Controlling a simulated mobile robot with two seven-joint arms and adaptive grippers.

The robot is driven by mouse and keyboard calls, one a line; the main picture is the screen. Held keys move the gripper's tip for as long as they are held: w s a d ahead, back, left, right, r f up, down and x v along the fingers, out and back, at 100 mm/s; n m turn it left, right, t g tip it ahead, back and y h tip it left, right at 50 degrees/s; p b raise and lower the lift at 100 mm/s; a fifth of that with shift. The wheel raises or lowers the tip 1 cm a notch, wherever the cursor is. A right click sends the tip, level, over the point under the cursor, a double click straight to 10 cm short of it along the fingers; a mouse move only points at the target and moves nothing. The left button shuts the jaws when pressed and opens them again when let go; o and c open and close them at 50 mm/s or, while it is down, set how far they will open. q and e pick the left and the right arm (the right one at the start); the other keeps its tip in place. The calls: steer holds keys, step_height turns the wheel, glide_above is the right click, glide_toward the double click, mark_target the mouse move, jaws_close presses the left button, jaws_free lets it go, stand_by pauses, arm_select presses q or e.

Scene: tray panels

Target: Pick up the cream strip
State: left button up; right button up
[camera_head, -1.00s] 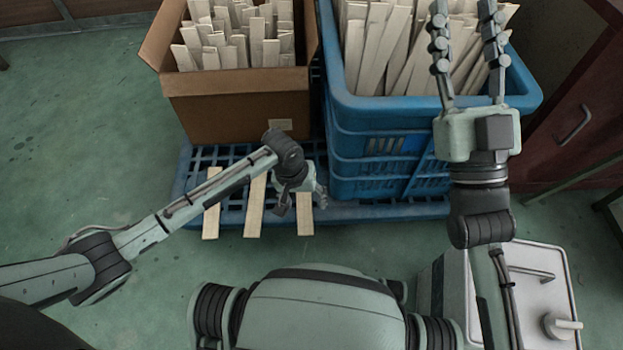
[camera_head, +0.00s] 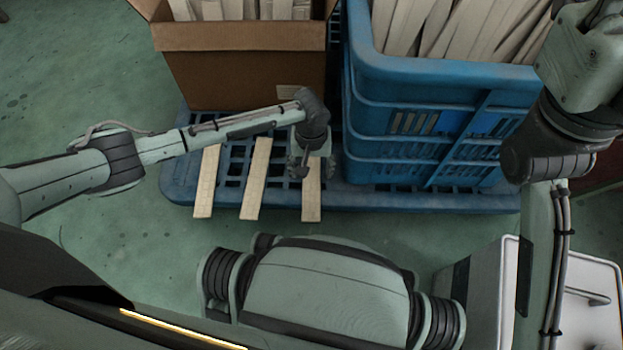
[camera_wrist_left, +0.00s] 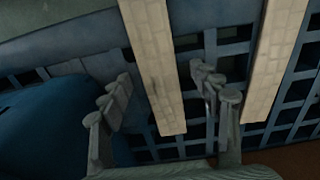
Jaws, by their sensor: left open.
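Three flat cream strips lie apart on the blue pallet (camera_head: 430,200): a left one (camera_head: 207,182), a middle one (camera_head: 255,180) and a right one (camera_head: 312,195). My left gripper (camera_head: 303,172) points down over the far part of the right strip and hides it. In the left wrist view the open left gripper (camera_wrist_left: 163,95) has its fingers on either side of the right strip (camera_wrist_left: 150,60), with nothing held. The middle strip (camera_wrist_left: 272,60) lies outside the fingers. Contact with the strip cannot be told. My right gripper's body (camera_head: 585,60) shows at the upper right; its fingers are out of frame.
A cardboard box (camera_head: 240,70) full of strips stands behind the loose strips. A blue crate (camera_head: 440,85), also holding strips, stands close to the right of my left gripper. The green floor (camera_head: 80,215) is free at the left.

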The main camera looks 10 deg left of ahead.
arm_select(q)
steer(key=shift+c, duration=0.5)
steer(key=c, duration=1)
steer(key=shift+r, duration=0.1)
